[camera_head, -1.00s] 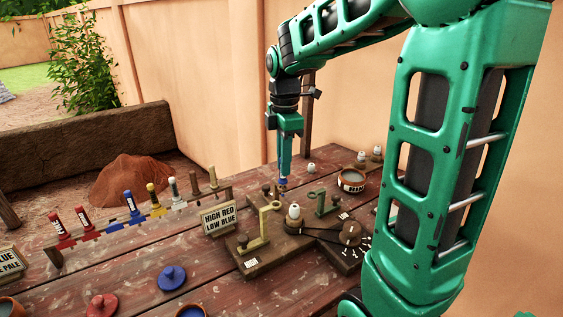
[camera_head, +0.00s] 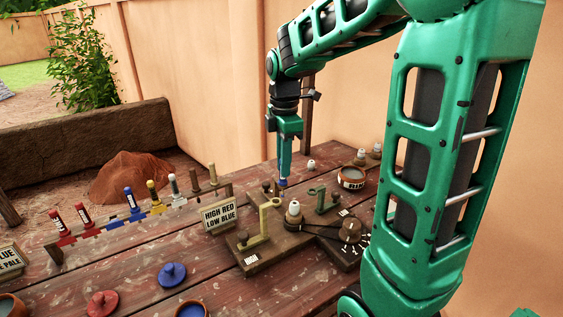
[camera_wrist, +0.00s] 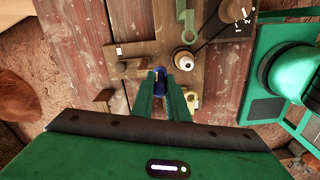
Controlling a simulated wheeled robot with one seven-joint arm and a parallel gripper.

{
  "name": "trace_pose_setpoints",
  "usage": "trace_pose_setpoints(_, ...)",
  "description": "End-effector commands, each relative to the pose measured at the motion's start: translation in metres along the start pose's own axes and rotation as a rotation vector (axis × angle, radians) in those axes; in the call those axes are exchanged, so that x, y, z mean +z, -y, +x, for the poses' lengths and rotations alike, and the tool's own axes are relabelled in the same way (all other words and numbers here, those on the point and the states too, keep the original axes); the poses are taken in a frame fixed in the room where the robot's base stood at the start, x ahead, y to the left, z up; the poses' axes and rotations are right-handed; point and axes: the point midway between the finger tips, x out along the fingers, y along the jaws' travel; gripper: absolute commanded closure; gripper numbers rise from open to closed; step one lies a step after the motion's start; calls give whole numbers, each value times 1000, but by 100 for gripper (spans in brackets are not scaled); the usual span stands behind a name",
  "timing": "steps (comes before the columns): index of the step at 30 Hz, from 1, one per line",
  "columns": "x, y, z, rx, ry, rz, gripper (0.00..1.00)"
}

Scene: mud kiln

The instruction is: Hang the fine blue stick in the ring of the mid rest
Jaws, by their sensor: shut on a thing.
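My gripper (camera_head: 283,180) points down, shut on the fine blue stick (camera_head: 283,184). The wrist view shows the stick's blue end (camera_wrist: 159,71) between my fingertips (camera_wrist: 161,84); its lower part is hidden. The stick is above the wooden stand, near a yellow rest (camera_head: 265,222) with a ring at its top. A green rest (camera_head: 320,200) with a ring stands to the right and shows in the wrist view too (camera_wrist: 186,22). I cannot tell which rest is the mid one, or whether the stick is inside any ring.
A rack (camera_head: 130,222) with several coloured sticks stands at left. A sign (camera_head: 219,216) reads "HIGH RED LOW BLUE". A white-topped piece (camera_head: 293,210) and a dark round knob (camera_head: 350,230) are on the stand. A bowl (camera_head: 351,178) is behind. Blue (camera_head: 172,275) and red (camera_head: 102,303) lids lie in front.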

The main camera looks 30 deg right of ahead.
Motion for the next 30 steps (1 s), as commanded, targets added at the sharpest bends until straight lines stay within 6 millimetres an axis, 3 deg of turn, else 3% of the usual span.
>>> trace_pose_setpoints(8, 0, 0, 2, 0, 0, 0, 100)
trace_pose_setpoints(9, 0, 0, 2, 0, 0, 0, 84)
trace_pose_setpoints(12, 0, 0, 2, 0, 0, 0, 64)
trace_pose_setpoints(18, 0, 0, 2, 0, 0, 0, 64)
trace_pose_setpoints(21, 0, 0, 2, 0, 0, 0, 46)
trace_pose_setpoints(30, 0, 0, 1, 1, 0, 0, 46)
